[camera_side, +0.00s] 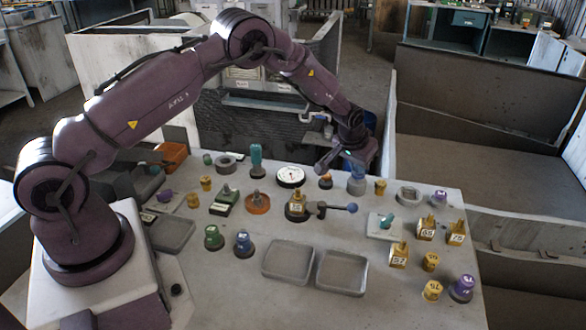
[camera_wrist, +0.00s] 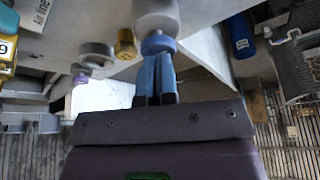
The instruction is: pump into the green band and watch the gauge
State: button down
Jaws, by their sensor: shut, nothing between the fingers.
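The pump is a grey cylinder (camera_side: 356,187) with a blue cap, standing at the back edge of the bench. In the wrist view I see its grey body (camera_wrist: 156,14) and blue cap (camera_wrist: 158,43). My gripper (camera_side: 354,168) is directly above it, pointing down. In the wrist view the blue fingers (camera_wrist: 157,56) are together with nothing between them, and their tips meet or nearly meet the cap; contact is uncertain. The round white gauge (camera_side: 291,175) lies left of the pump. Its face has a dark needle mark, but reading and green band are too small to make out.
A yellow knob (camera_side: 380,187) stands close right of the pump, and a dark-based orange knob (camera_side: 326,181) close left. A lever with a blue ball (camera_side: 351,208) lies in front. Two grey trays (camera_side: 288,279) are at the front. A teal-topped post (camera_side: 256,158) stands left of the gauge.

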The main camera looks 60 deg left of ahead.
jog(key=shift+f, duration=0.65)
jog(key=shift+r, duration=0.95)
dwell(0.4)
jog(key=shift+r, duration=3.05)
